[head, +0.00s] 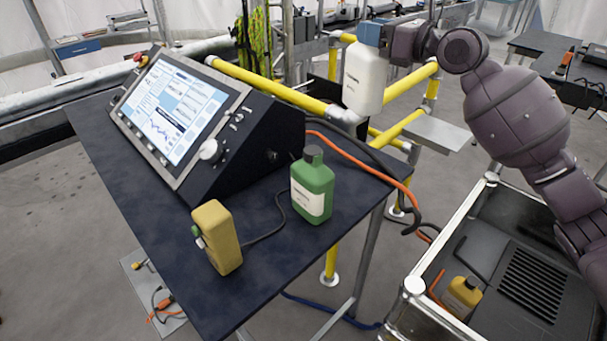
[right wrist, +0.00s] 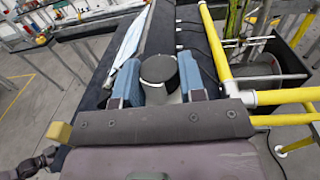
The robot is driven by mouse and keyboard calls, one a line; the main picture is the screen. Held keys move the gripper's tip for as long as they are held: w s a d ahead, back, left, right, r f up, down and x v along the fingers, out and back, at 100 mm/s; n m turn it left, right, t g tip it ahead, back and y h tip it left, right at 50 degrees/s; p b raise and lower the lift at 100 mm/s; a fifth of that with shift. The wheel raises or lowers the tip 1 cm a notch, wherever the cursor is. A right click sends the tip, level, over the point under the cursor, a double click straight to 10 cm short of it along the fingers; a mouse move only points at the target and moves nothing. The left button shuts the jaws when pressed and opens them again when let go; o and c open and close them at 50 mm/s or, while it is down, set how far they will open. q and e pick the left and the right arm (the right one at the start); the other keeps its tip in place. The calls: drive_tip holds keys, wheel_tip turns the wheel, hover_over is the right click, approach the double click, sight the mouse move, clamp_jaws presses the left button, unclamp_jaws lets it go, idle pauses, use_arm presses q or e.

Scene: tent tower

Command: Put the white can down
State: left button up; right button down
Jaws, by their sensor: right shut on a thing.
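The white can (head: 363,82) is upright, with a small printed label. My right gripper (head: 372,34) is shut on its top with blue fingers. In the right wrist view the can's black cap (right wrist: 158,69) sits between the fingers of my right gripper (right wrist: 158,82). In the head view the can shows in front of the yellow rails, past the table's (head: 262,290) far right part. Its height above anything beneath is hard to tell. My left gripper is not in view.
A green bottle (head: 313,188) and a yellow handheld box (head: 217,238) stand on the dark table, beside a console with a screen (head: 168,108). An orange cable (head: 365,165) crosses the right edge. A grey bin (head: 440,312) at the right holds a yellow can (head: 462,296).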

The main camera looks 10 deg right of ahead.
sight(365, 100)
drive_tip(key=shift+w+r, duration=0.1)
drive_tip(key=shift+w, duration=0.15)
drive_tip(key=shift+w+d+f, duration=0.1)
drive_tip(key=shift+f, duration=0.1)
wheel_tip(365, 100, down, 14)
drive_tip(key=b, duration=0.3)
drive_tip(key=shift+f+b, duration=0.15)
drive_tip(key=shift+b, duration=0.25)
wheel_tip(365, 100, down, 5)
drive_tip(key=shift+f+b, duration=0.15)
drive_tip(key=shift+b, duration=0.95)
drive_tip(key=c, duration=1.1)
unclamp_jaws()
drive_tip(key=shift+f, duration=0.15)
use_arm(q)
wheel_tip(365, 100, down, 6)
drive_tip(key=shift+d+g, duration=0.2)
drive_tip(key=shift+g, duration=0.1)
use_arm(e)
drive_tip(key=o, duration=0.4)
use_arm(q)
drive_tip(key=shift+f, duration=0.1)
